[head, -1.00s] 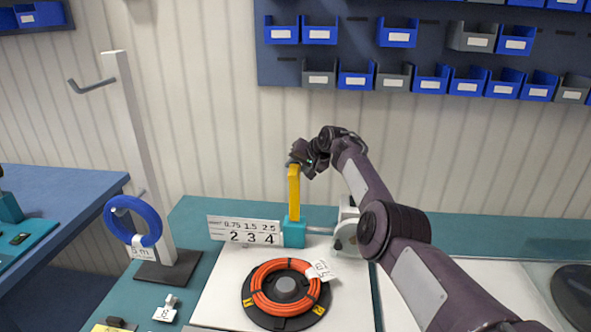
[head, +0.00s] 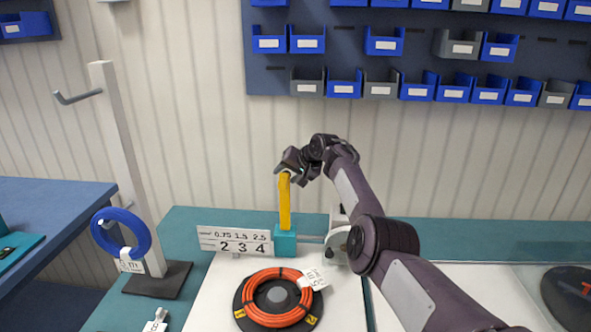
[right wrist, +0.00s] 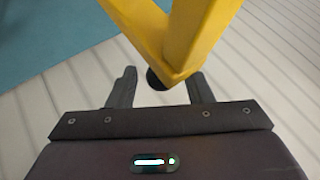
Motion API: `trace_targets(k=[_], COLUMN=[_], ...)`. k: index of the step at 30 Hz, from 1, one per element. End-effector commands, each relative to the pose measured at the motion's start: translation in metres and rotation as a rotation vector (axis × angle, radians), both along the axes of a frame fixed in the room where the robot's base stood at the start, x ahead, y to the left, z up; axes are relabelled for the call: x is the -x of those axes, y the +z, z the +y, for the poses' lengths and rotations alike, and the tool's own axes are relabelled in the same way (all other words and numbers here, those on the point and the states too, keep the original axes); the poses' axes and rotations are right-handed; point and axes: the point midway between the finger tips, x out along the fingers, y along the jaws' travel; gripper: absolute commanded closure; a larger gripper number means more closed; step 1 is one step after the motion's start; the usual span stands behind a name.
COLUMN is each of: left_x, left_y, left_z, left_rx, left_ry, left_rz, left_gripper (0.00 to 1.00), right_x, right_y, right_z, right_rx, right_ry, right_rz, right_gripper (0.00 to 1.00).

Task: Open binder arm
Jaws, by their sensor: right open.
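The yellow binder arm (head: 285,205) stands upright on a teal block (head: 285,242) at the back of the white board. My right gripper (head: 284,173) is at its top end, reaching in from the right. In the right wrist view, the yellow arm (right wrist: 195,35) narrows to an end with a dark round knob (right wrist: 156,78). That end lies between the two spread fingers of my open right gripper (right wrist: 162,84); firm contact cannot be told. My left gripper is in neither view.
An orange cable coil (head: 277,297) with a tag lies on a black reel in front of the block. A number plate (head: 234,241) stands left of it. A white post (head: 125,160) with hooks and a blue coil (head: 98,232) stands further left. Bins hang on the wall.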

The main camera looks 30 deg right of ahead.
Motion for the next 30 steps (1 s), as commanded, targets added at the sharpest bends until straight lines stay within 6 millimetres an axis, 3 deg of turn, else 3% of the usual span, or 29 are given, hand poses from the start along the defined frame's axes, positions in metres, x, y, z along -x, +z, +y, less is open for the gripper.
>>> trace_targets(k=[18, 30], left_x=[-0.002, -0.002], left_y=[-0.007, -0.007], left_z=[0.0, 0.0], left_rx=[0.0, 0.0], left_ry=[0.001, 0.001], left_rz=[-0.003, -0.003], left_gripper=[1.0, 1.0], right_x=[0.048, 0.05], right_y=[0.043, 0.046], right_z=[-0.012, -0.013], right_rx=[0.003, 0.004], right_ry=[-0.002, -0.002], right_rz=[0.002, 0.004], right_gripper=[0.54, 0.54])
